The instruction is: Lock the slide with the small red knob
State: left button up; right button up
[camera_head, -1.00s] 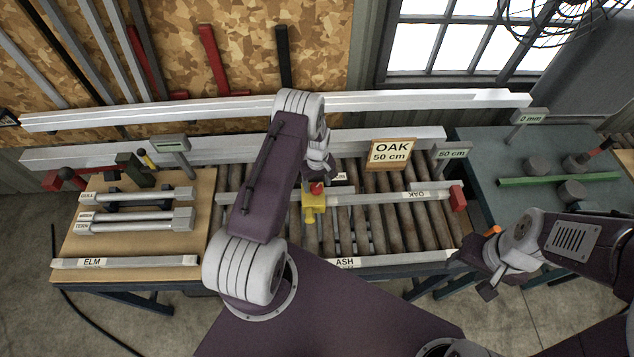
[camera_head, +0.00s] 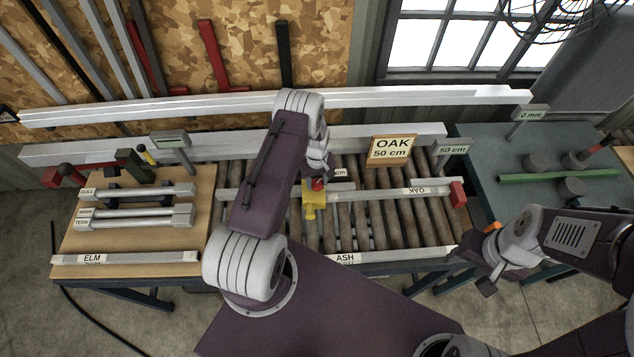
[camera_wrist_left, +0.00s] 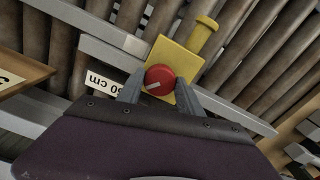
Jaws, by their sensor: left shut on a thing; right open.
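The small red knob (camera_wrist_left: 160,80) sits on top of the yellow slide (camera_wrist_left: 178,58), which straddles a grey rail (camera_wrist_left: 105,50). In the left wrist view the knob has a white pointer mark on its face. My left gripper (camera_wrist_left: 160,88) is shut on the knob, one finger on each side. In the head view the left gripper (camera_head: 318,178) is above the yellow slide (camera_head: 314,205), and the knob (camera_head: 317,185) is partly hidden under it. My right gripper (camera_head: 479,273) is open and empty at the lower right, away from the slide.
A grey bar marked OAK (camera_head: 405,191) lies over the rollers, with a red block (camera_head: 458,194) at its right end. An OAK 50 cm sign (camera_head: 390,150) stands behind. A wooden board (camera_head: 140,235) with several bars is at left. A blue-grey table (camera_head: 500,180) is at right.

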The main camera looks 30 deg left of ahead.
pick_arm(q)
jog(key=shift+f+m+b, duration=0.2)
jog(key=shift+m+b, duration=0.9)
jog(key=m+b, duration=0.2)
jog(key=shift+m, duration=0.4)
jog(key=shift+r+m+b, duration=0.2)
jog(key=shift+m+b, duration=1.1)
jog(key=shift+m, duration=0.9)
jog(key=o, duration=1.4)
jog(key=shift+r, duration=0.1)
